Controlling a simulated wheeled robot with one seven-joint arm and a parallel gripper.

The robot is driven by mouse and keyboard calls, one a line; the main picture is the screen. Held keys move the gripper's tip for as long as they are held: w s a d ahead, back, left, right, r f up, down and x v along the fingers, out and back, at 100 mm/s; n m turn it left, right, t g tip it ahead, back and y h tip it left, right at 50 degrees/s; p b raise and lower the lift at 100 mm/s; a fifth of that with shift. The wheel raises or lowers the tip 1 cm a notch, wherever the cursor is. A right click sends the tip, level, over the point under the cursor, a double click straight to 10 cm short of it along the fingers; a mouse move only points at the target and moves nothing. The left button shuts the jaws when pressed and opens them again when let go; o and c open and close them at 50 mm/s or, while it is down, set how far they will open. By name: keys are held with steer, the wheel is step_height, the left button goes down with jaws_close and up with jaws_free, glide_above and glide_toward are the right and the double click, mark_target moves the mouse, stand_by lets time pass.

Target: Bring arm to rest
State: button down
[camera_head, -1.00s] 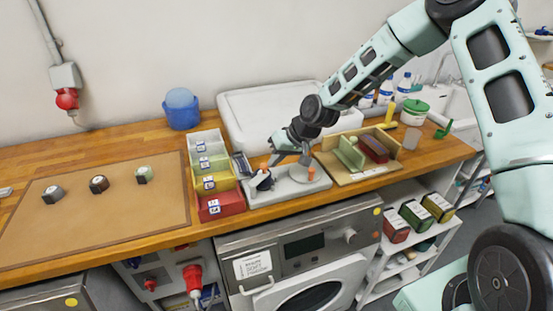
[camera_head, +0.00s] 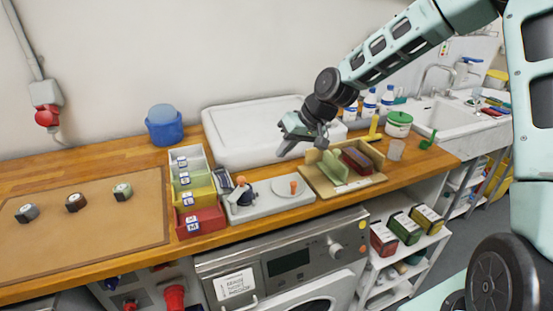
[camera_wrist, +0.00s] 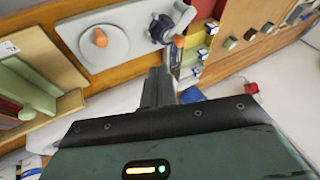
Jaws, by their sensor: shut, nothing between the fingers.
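My arm comes in from the upper right of the head view. My gripper (camera_head: 302,151) hangs in the air above the back of the worktop, just in front of the large white lid-like panel (camera_head: 250,130). Its fingers are shut with nothing between them. In the wrist view the closed fingers (camera_wrist: 160,84) point toward the grey plate (camera_wrist: 118,35). That plate, also in the head view (camera_head: 268,207), carries an orange peg (camera_head: 293,187) on a round disc and a dark device with an orange knob (camera_head: 242,190). The gripper touches none of these.
Left of the plate stand stacked bins, red (camera_head: 201,222) at the front. A wooden tray (camera_head: 345,187) holding a green divider and dark red block lies right of it. A blue bucket (camera_head: 164,128), bottles (camera_head: 369,102) and green-lidded tub (camera_head: 398,124) stand farther back. Brown mat (camera_head: 90,225) is at left.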

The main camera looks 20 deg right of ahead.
steer(key=s+a+n+g+h+b, duration=0.1)
steer(key=s+a+n+g, duration=0.1)
steer(key=s+a, duration=0.5)
steer(key=s+a+n+g+h+b, duration=0.15)
steer(key=s+a, duration=0.25)
steer(key=s, duration=0.5)
steer(key=s+r+n+h, duration=0.1)
steer(key=s+n+h, duration=0.1)
steer(key=s, duration=1.6)
steer(key=shift+s+a+r+n, duration=0.15)
steer(key=shift+s+a+n, duration=0.2)
steer(key=shift+s+n, duration=0.1)
